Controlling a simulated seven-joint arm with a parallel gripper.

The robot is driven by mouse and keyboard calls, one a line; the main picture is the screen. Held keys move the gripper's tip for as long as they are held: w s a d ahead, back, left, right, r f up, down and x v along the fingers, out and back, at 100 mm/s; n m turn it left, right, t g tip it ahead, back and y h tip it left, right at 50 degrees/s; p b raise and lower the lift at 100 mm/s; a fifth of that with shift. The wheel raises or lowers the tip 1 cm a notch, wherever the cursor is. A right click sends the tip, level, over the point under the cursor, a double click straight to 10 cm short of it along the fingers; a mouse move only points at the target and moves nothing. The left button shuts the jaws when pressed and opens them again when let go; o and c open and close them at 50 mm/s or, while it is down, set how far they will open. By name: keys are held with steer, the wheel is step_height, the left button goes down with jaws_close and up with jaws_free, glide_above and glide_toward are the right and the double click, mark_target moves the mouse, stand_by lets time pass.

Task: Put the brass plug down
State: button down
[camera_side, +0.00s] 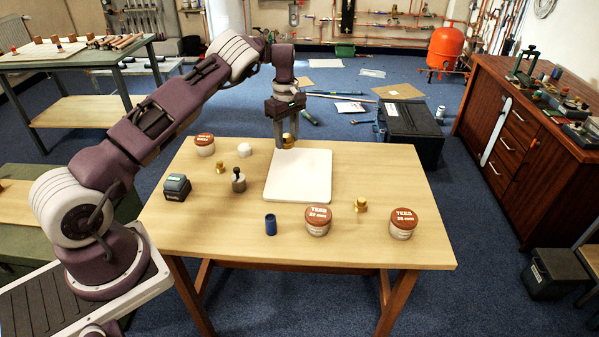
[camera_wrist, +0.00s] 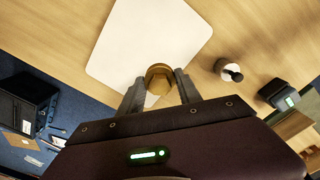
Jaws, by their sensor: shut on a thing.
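My gripper (camera_side: 285,142) points down over the far left part of the white board (camera_side: 305,186). It is shut on a brass plug (camera_side: 289,138), which shows between the fingers. In the wrist view the brass plug (camera_wrist: 159,78) sits between the two dark fingertips (camera_wrist: 160,88), in front of the edge of the white board (camera_wrist: 150,35). The plug is at or just above the board; I cannot tell whether it touches. Two other brass pieces stand on the table, one on the left (camera_side: 220,168) and one on the right (camera_side: 361,205).
Lidded tubs stand at the back left (camera_side: 205,145) and front right (camera_side: 318,221), (camera_side: 403,224). A blue cup (camera_side: 271,225), a dark-topped bottle (camera_side: 239,182), a small dark box (camera_side: 177,188) and a white pot (camera_side: 244,150) stand around the board. Most of the board is bare.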

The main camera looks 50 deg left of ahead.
mark_target(291, 172)
steer(key=shift+m, duration=0.3)
steer(key=f, duration=0.6)
steer(key=w+d+f, duration=0.1)
steer(key=f, duration=0.3)
steer(key=c, duration=0.8)
jaws_free()
